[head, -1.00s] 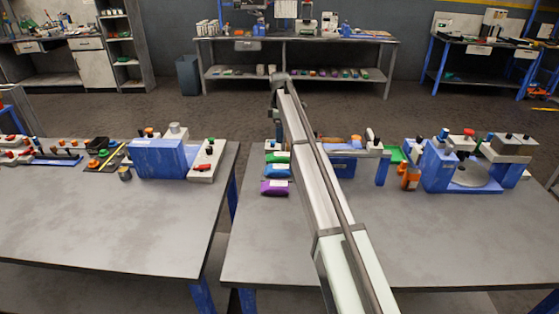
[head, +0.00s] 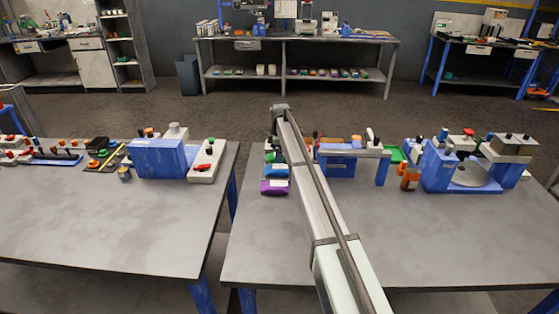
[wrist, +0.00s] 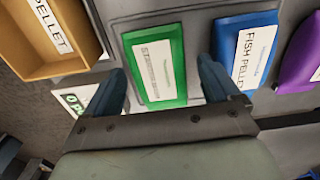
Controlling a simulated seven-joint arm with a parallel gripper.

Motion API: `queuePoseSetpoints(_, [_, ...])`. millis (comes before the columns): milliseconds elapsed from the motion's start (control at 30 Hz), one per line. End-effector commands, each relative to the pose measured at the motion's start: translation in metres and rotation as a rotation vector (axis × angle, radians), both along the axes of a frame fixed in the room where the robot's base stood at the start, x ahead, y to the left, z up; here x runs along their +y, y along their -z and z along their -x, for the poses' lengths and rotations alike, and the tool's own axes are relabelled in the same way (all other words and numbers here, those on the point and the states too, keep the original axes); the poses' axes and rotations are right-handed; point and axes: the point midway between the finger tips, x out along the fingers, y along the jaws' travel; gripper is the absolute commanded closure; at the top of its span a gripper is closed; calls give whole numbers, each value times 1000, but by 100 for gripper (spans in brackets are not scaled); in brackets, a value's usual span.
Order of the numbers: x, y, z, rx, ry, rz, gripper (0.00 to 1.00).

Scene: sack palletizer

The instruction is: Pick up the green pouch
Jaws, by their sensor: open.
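The green pouch (wrist: 155,66) with a white label lies flat in the wrist view, between my gripper's two fingers. In the head view only a small green part of it (head: 269,157) may show beside my arm. My gripper (wrist: 161,68) is open and empty, with one finger to each side of the pouch. I cannot tell how high the fingers are above the surface. In the head view my arm hides the gripper.
A blue pouch (wrist: 245,52) lies close to the right finger, with a purple pouch (wrist: 305,58) beyond it. An orange-yellow tray (wrist: 25,68) holding a labelled pouch is at upper left. The bench (head: 420,245) is clear at the front.

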Motion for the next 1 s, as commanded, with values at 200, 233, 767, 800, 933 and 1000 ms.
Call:
queuePoseSetpoints(200, [0,2,0,-1,0,0,11])
queuePoseSetpoints(233, [0,2,0,-1,0,0,12])
queuePoseSetpoints(767, [0,1,0,-1,0,0,62])
queuePoseSetpoints(800, [0,1,0,-1,0,0,66])
queuePoseSetpoints(933, [0,1,0,-1,0,0,74])
queuePoseSetpoints(1000, [0,1,0,-1,0,0,74])
